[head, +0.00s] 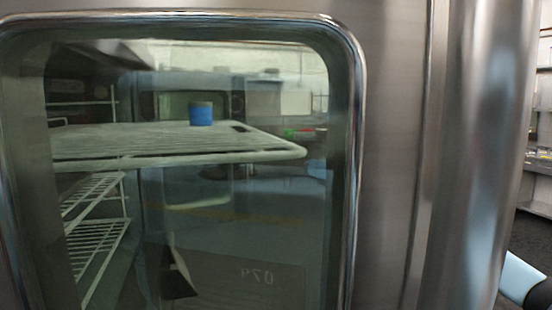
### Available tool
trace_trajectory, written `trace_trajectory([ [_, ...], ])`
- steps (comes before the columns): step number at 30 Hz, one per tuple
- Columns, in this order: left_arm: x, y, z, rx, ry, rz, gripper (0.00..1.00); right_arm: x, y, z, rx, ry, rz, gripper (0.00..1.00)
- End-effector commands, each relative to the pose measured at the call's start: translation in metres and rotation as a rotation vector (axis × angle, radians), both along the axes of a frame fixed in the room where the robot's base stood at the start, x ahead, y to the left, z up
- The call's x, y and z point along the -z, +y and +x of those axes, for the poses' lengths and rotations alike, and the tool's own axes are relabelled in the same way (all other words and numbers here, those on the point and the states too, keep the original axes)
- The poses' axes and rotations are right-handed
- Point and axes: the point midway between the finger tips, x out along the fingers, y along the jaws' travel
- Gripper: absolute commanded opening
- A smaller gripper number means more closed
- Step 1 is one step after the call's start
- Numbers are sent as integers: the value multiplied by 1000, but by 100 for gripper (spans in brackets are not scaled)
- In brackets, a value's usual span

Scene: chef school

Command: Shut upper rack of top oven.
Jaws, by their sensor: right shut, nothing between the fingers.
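The top oven's door (395,150) fills most of the head view, with a framed glass window. Through the glass, the upper wire rack (200,150) reaches far to the right, well past the lower racks, so it stands out from the oven. A small blue cylinder (201,114) stands on it. My right gripper (178,277) shows dim and dark through the glass, low and apart from the upper rack, shut and empty. The rest of that arm is mostly hidden. My left gripper is not in view.
Two lower wire racks (94,190) sit at the left behind the glass. A thick metal upright (478,150) stands at the right of the door. Beyond it are shelves (541,130) and some open floor. Reflections blur the window.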

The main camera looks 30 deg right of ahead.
Motion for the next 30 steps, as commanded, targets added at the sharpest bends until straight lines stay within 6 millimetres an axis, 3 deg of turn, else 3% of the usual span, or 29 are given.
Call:
trace_trajectory([
  [1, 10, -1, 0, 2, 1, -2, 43, -12, -10, -8, 7, -68, -50, 0],
  [6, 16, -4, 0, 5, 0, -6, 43, -42, -30, -29, 15, -210, -157, 0],
  [11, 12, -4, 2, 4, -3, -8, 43, -53, -30, -33, 13, -246, -185, 0],
  [30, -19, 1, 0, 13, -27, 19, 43, -78, 81, -5, 12, -245, -183, 0],
])
